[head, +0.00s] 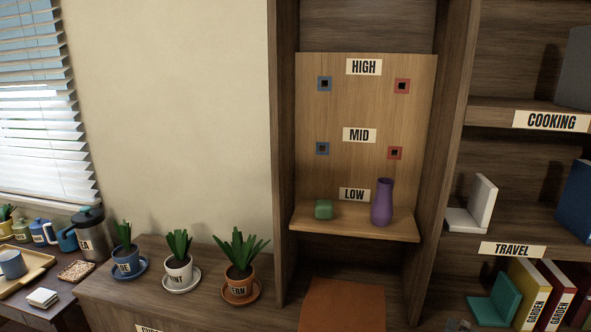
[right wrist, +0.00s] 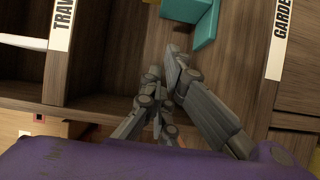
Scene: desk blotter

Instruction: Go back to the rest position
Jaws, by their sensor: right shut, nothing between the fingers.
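My right gripper (right wrist: 170,55) shows in the right wrist view with its fingers together and nothing between them. It is in front of the brown wood of the shelving, close to a teal bookend (right wrist: 205,25). In the head view only a small dark bit at the bottom edge, below the travel shelf, may be part of it. My left gripper is in neither view.
The wooden niche (head: 366,115) has blue and red square markers. The teal bookend also shows in the head view (head: 497,300), beside several garden books (head: 530,292). Potted plants (head: 179,265) stand on a cabinet at left. A brown panel (head: 342,305) lies below the niche.

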